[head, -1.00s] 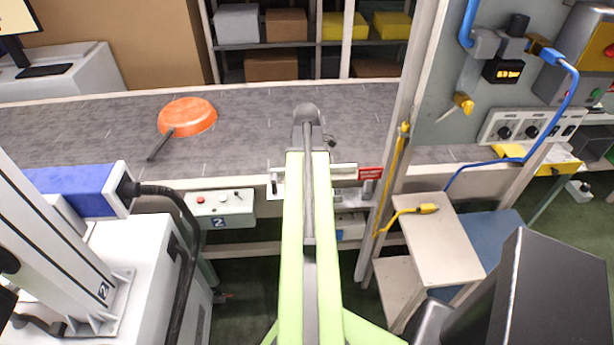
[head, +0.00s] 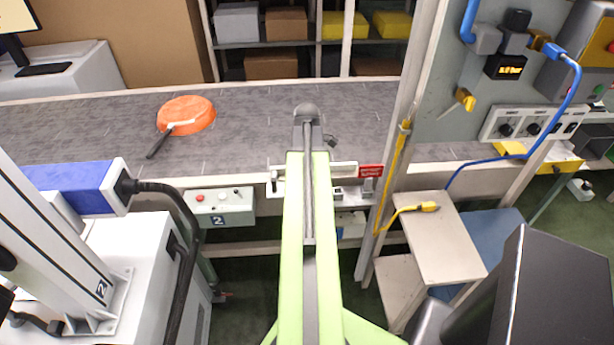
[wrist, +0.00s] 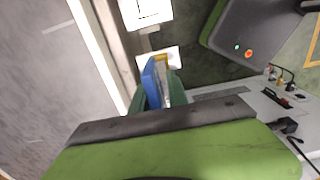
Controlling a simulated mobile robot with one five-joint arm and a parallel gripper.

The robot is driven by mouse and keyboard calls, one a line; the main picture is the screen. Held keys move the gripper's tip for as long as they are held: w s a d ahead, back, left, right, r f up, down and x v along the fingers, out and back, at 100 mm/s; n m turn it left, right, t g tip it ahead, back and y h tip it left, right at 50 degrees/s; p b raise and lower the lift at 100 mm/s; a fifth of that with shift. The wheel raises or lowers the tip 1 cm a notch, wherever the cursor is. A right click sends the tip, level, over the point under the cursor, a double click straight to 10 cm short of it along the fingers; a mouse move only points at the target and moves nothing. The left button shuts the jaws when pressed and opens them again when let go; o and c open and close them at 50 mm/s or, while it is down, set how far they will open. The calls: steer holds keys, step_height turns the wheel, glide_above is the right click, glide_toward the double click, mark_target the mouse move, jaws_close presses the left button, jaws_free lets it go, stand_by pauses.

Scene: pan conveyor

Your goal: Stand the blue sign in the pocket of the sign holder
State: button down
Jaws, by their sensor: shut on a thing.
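In the wrist view, my gripper (wrist: 160,88) is shut on the blue sign (wrist: 151,82), which shows as a narrow blue piece between the green fingers. A small yellow and pale part shows right beside it. White pieces (wrist: 145,12) lie beyond the fingertips; I cannot tell whether one is the sign holder, and no pocket can be made out. In the head view my arm hides the fingers and the sign. It reaches forward to the conveyor's near edge.
The grey conveyor (head: 90,125) carries an orange pan (head: 187,115) at the left. A red label (head: 370,171) sits on the near edge, right of my arm. A pale post (head: 408,110) and a small table (head: 437,240) stand further right. A control box (head: 220,207) hangs at left.

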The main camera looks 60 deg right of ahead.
steer(key=shift+f+b, duration=1.75)
steer(key=shift+f, duration=0.1)
steer(key=c, duration=1.2)
jaws_free()
steer(key=shift+r, duration=0.1)
step_height(320, 180, up, 18)
steer(key=p, duration=1.7)
steer(key=shift+f+p, duration=0.2)
steer(key=shift+p, duration=0.2)
steer(key=shift+f, duration=0.1)
